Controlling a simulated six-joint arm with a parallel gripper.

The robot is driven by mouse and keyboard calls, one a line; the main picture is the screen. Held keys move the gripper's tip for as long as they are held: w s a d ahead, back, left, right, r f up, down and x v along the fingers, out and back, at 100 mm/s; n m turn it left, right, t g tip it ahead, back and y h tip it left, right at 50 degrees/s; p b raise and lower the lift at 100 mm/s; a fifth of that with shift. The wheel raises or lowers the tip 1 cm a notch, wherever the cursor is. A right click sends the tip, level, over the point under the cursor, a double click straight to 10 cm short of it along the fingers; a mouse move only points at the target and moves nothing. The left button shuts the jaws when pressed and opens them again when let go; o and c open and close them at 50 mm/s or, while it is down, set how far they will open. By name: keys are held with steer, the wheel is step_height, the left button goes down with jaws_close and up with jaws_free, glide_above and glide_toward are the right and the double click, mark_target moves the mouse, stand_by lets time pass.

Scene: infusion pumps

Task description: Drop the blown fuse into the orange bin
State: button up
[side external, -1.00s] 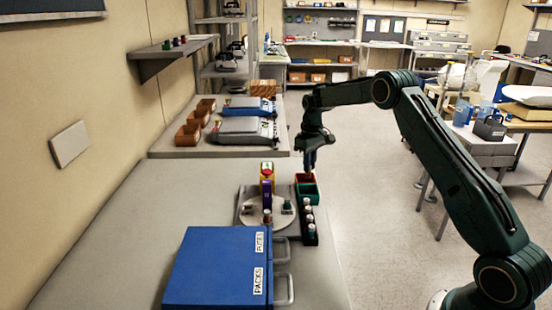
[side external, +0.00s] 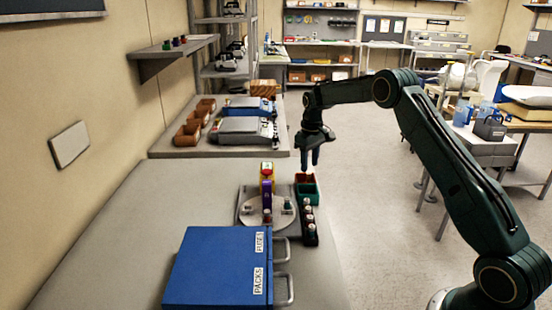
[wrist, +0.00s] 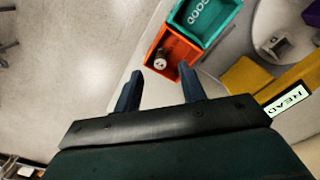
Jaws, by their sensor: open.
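My gripper (side external: 311,163) is open and hangs pointing down just above the orange bin (side external: 304,178). In the wrist view its two fingers (wrist: 160,77) are spread wide with nothing between them. The orange bin (wrist: 185,67) lies past the fingertips in that view. A small cylinder with a pale end, which looks like the fuse (wrist: 162,60), rests inside the orange bin near its left wall. The fuse cannot be made out in the side view.
A rack of several fuses (side external: 309,224) stands in front of the bins. A round turntable (side external: 268,212) with a yellow and a purple part is to their left. A blue cabinet (side external: 215,265) with handles stands nearer. The bench's right edge is close to the bins.

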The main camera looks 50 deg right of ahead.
step_height(320, 180, up, 13)
stand_by(0.6)
stand_by(0.3)
steer(key=s+a+r+t, duration=0.3)
steer(key=s+a+r, duration=1)
steer(key=s+a, duration=0.25)
steer(key=s+a+f+t, duration=0.1)
steer(key=s+a+f, duration=0.1)
steer(key=s, duration=0.5)
steer(key=s+a+f, duration=0.2)
steer(key=s+f, duration=0.1)
steer(key=s, duration=0.5)
steer(key=s+a+f+t, duration=0.1)
steer(key=s+a+f, duration=0.1)
steer(key=s, duration=0.5)
steer(key=shift+s+a+f+t, duration=0.15)
steer(key=shift+s+a+t, duration=0.15)
steer(key=shift+a, duration=0.15)
